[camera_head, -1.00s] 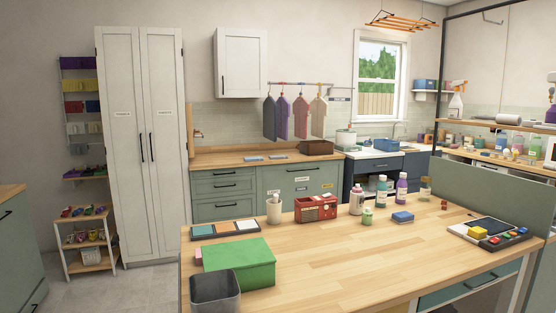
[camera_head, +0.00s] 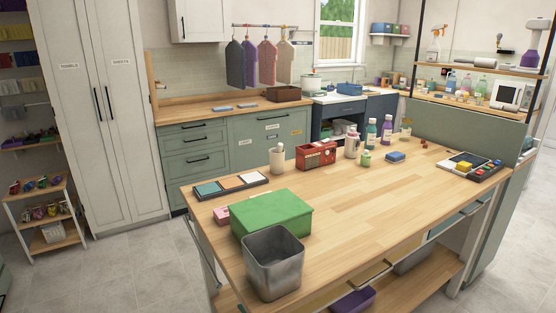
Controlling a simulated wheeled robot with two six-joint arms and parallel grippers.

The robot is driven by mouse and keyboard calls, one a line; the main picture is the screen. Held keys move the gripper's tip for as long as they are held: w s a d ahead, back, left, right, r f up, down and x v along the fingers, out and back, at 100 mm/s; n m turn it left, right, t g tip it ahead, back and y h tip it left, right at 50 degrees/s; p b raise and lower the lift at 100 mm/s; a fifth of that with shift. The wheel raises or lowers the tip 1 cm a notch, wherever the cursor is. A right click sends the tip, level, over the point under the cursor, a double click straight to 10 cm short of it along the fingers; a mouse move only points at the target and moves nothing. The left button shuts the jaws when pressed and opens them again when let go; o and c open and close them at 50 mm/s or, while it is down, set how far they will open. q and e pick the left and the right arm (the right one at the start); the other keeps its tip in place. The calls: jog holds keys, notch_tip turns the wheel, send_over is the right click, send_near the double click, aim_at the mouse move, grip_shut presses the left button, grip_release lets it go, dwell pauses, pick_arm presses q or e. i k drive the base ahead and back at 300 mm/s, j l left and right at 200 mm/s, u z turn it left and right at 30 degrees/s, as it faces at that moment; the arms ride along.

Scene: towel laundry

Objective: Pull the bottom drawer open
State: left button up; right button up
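A green base cabinet stands along the back wall under a wooden counter. Its left column has several stacked drawers with dark bar handles, all shut. The bottom drawer (camera_head: 194,166) of that column is partly cut off below by the table and its things. The wooden work table in front also has a drawer front (camera_head: 459,217) with a bar handle on its right side. I cannot tell which bottom drawer the task means. Neither of my grippers is in view.
The wooden table (camera_head: 370,205) fills the foreground. On it are a grey bin (camera_head: 273,262), a green box (camera_head: 271,213), a red basket (camera_head: 316,153) and several bottles. A tall white cabinet (camera_head: 100,110) stands left. Grey floor (camera_head: 130,265) is free at lower left.

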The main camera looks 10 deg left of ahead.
aim_at(176, 200)
jog(key=i+j, duration=0.15)
jog(key=j, duration=0.25)
jog(key=i+j, duration=0.1)
jog(key=j, duration=0.3)
jog(key=i+j, duration=0.15)
jog(key=j, duration=0.25)
jog(key=i+j, duration=0.1)
jog(key=j, duration=0.3)
jog(key=i+j+u, duration=0.1)
jog(key=j, duration=0.3)
jog(key=i+j, duration=0.2)
jog(key=j, duration=0.2)
jog(key=i+j+u, duration=0.1)
jog(key=i+j, duration=1.3)
jog(key=i, duration=0.6)
jog(key=i+j+u, duration=0.1)
jog(key=i, duration=0.65)
